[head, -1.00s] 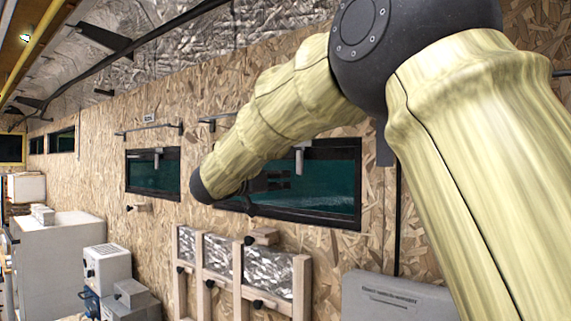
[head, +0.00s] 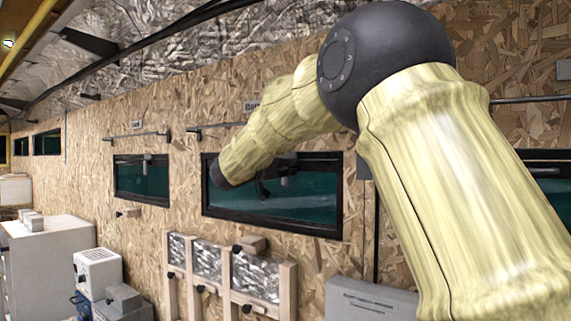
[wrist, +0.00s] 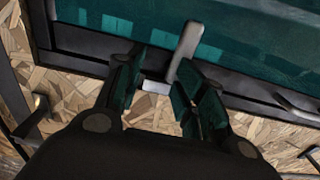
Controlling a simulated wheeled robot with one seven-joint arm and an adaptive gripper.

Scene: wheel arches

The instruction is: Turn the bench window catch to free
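The bench window (head: 225,205), with a partly hidden "Ben..." label above it, is a dark-framed teal pane in the chipboard wall. Its catch is a grey lever at the frame's upper edge (head: 291,181), hanging down over the glass. In the wrist view the catch (wrist: 186,42) runs from a pale base on the frame out across the pane, slightly tilted. My gripper (wrist: 163,68) is open, its fingers on either side of the catch near its base. Contact cannot be told. In the head view my gripper (head: 264,188) is small and dark before the window, partly hidden by my arm.
A similar window (head: 140,183) with its own catch lies to the left, and another (head: 550,190) at the right edge. Rails run above the windows. Below stand a wooden frame with foil panels (head: 205,262), a grey box (head: 370,300) and white cabinets (head: 45,260).

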